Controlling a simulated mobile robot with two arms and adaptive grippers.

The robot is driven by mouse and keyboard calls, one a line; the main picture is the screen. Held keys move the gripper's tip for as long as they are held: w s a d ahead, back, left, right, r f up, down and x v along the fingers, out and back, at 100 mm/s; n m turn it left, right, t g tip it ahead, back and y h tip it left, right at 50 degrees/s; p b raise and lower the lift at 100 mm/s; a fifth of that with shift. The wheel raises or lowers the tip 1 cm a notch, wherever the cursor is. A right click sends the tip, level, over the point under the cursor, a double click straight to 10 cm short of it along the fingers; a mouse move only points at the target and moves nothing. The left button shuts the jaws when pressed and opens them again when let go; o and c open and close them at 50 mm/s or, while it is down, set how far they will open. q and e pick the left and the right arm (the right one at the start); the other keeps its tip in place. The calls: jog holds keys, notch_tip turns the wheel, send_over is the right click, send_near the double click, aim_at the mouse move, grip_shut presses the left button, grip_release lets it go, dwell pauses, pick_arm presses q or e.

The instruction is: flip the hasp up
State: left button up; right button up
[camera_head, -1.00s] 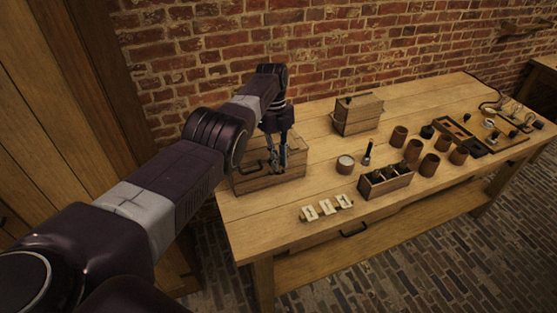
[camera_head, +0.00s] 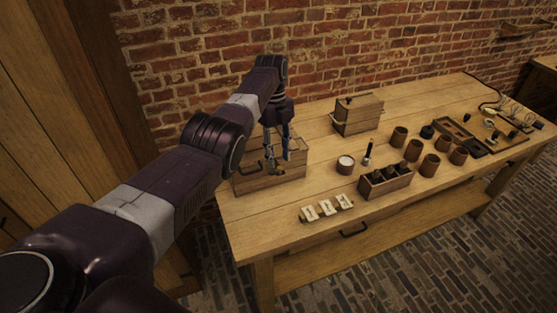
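A wooden box (camera_head: 293,172) stands on the left end of the table, with a dark handle (camera_head: 247,169) on its front. My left gripper (camera_head: 277,161) is at the front of this box, pointing down, with its two fingers apart. A small dark metal piece, which looks like the hasp (camera_head: 277,171), shows on the box front just below and between the fingertips. It is too small to tell its angle or whether a finger touches it. My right gripper is not in view.
A second closed wooden box (camera_head: 358,115) stands at the back of the table (camera_head: 245,222). Several brown jars, a divided wooden crate (camera_head: 386,182), a white-topped jar (camera_head: 345,165) and cream pieces (camera_head: 326,208) stand to the right. A brick wall is behind.

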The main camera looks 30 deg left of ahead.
aim_at(278, 167)
pick_arm(q)
notch_tip(278, 167, up, 8)
jog(key=shift+f, duration=0.25)
jog(key=shift+s+a+f, duration=0.1)
dwell(0.4)
